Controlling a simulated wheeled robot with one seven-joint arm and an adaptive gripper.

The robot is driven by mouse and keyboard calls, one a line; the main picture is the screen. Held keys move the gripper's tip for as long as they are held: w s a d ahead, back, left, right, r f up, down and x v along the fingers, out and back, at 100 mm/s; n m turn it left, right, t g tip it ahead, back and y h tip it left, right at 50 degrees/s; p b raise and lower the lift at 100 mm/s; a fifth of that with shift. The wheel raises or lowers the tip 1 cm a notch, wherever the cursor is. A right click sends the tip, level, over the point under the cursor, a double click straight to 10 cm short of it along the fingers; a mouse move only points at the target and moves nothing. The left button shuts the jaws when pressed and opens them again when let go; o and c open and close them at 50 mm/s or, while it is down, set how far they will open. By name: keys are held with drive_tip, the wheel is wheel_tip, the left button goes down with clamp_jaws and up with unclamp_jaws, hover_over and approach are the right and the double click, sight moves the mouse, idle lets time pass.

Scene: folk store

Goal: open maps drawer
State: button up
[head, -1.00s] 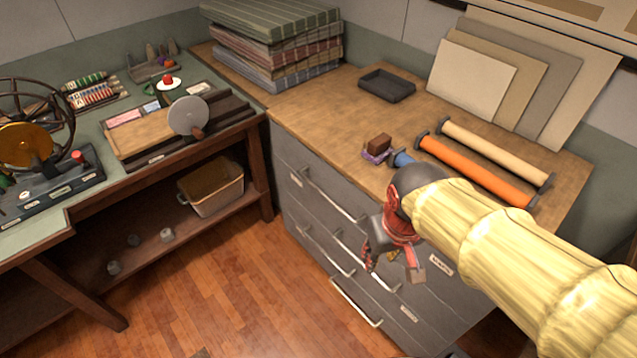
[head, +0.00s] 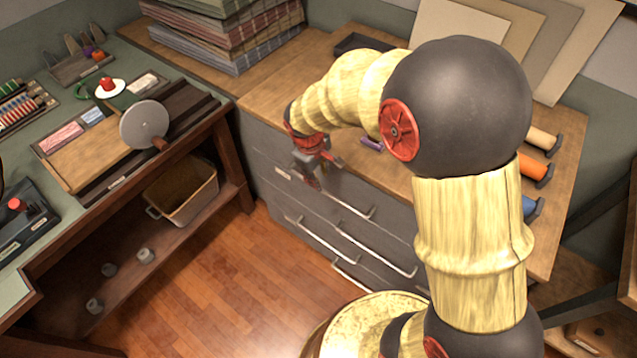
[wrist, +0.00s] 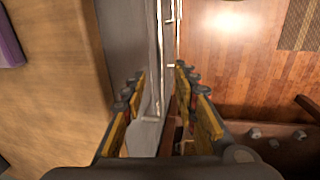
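The grey drawer cabinet (head: 268,150) stands under the wooden counter, its drawers closed as far as I can see. The top drawer's bar handle (head: 347,203) runs along its front. Several more handles show lower. My gripper (head: 312,178) is in front of the top drawer's left part, below the counter edge. In the wrist view my gripper (wrist: 160,74) is open, its two fingers apart and empty. Bar handles (wrist: 159,62) show beyond and between them.
The left workbench (head: 95,165) stands close to the cabinet's left side, with a tan bin (head: 182,192) on its lower shelf. Folded cloths (head: 225,35) lie on the counter's back left. The wooden floor (head: 225,265) before the drawers is clear.

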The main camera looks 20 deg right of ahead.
drive_tip(key=f+b, duration=0.1)
drive_tip(key=f, duration=0.1)
drive_tip(key=f+b, duration=0.1)
drive_tip(key=f, duration=0.2)
drive_tip(key=d+f, duration=0.1)
drive_tip(key=f, duration=0.1)
drive_tip(key=shift+w+f+b, duration=0.2)
drive_tip(key=shift+w+b, duration=0.2)
drive_tip(key=shift+c, duration=0.5)
clamp_jaws()
